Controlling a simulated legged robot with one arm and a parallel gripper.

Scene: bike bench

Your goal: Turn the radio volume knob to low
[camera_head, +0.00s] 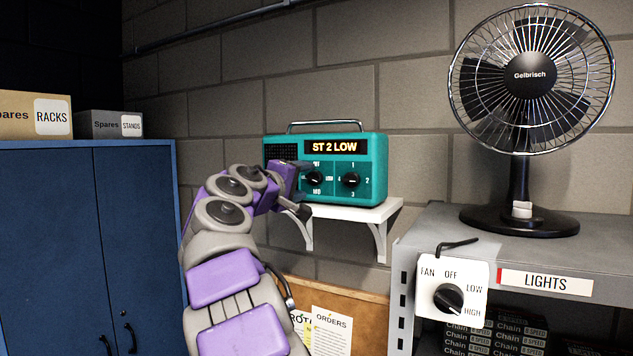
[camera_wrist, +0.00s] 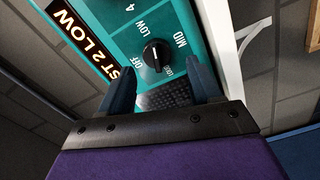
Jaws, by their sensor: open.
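The teal radio (camera_head: 376,196) stands on a white wall shelf. Its display (camera_head: 333,147) is lit and reads "ST 2 LOW". The black volume knob (camera_head: 314,178) is the left one of two knobs. In the wrist view the volume knob (camera_wrist: 155,54) is ringed by OFF, LOW, MID and LOUD labels; I cannot tell for sure where its pointer aims. My gripper (camera_wrist: 162,76) is open and empty, with its fingertips on either side of the space just short of the knob. In the head view my gripper (camera_head: 302,188) is at the radio's left front, partly covering it.
The other radio knob (camera_head: 351,180), numbered, sits close on the right. The white shelf (camera_head: 375,214) juts out below. A black fan (camera_head: 530,75) stands on a grey unit (camera_head: 430,225) with a fan dial (camera_head: 448,298). A blue cabinet (camera_head: 60,240) is at left.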

